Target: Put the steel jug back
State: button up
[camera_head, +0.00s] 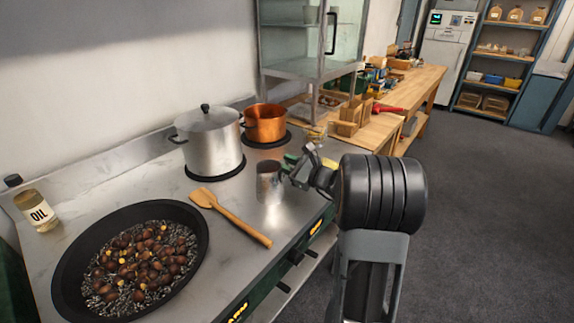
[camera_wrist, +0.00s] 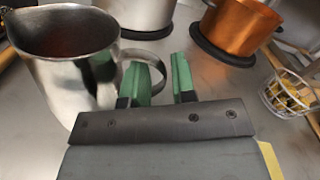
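The steel jug (camera_head: 268,186) stands upright on the steel worktop, right of the wooden spatula, in the head view. In the wrist view the jug (camera_wrist: 62,62) fills the upper left, with its spout to the left and its loop handle (camera_wrist: 133,54) to the right. Its inside looks brownish. My gripper (camera_head: 296,170) is at the jug's right side. Its green fingers (camera_wrist: 168,80) are apart, with the left one overlapping the handle's loop in the picture. I see no firm grip on the handle; exact contact is hidden.
A lidded steel pot (camera_head: 210,143) and a copper pot (camera_head: 265,123) stand behind the jug. The wooden spatula (camera_head: 230,216) and a pan of chestnuts (camera_head: 62,268) lie left. A wire basket (camera_wrist: 291,92) is at right in the wrist view.

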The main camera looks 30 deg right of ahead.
jog(key=shift+o, duration=1.2)
jog(key=shift+r, duration=0.15)
jog(key=v, duration=1.2)
jog(key=shift+a, duration=0.1)
